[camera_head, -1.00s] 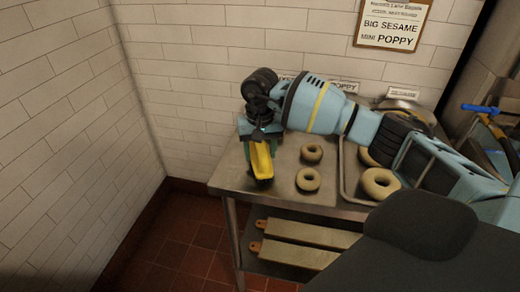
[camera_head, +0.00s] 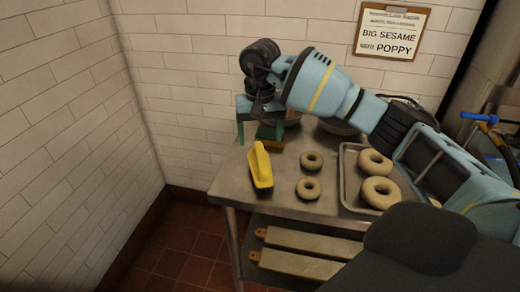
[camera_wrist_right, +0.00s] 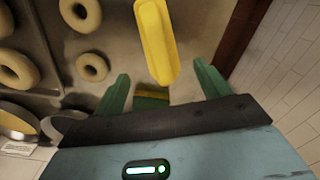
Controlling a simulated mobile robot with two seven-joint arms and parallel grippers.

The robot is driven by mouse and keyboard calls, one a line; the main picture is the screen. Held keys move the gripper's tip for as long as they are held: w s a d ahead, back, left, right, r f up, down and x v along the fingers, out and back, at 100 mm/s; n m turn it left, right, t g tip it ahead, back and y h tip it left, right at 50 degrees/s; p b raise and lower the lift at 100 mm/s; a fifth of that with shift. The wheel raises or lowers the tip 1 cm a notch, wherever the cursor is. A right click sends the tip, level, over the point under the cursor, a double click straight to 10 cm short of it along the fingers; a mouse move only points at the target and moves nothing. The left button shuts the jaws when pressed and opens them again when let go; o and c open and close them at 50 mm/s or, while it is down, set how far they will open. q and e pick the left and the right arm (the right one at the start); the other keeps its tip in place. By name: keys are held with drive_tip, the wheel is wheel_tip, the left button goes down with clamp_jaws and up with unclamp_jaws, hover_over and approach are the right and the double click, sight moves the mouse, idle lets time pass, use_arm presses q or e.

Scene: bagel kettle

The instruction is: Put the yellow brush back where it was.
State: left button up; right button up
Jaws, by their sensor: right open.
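The yellow brush (camera_head: 261,168) lies on the metal table near its left end, its yellow handle upward and dark bristles below. It also shows in the wrist view (camera_wrist_right: 157,42), beyond the fingertips. My right gripper (camera_head: 260,134) is open and empty, above the table behind the brush and apart from it. Its two green fingers show spread in the wrist view (camera_wrist_right: 162,84). My left gripper is not in view.
A low green and brown block (camera_head: 270,142) stands behind the brush, near my right gripper. Two small bagels (camera_head: 312,161) lie right of the brush. A tray (camera_head: 346,178) holds larger bagels. Bowls (camera_head: 338,127) stand at the back. The table's left edge is close to the brush.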

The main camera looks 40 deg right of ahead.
drive_tip(key=shift+r, duration=1.9)
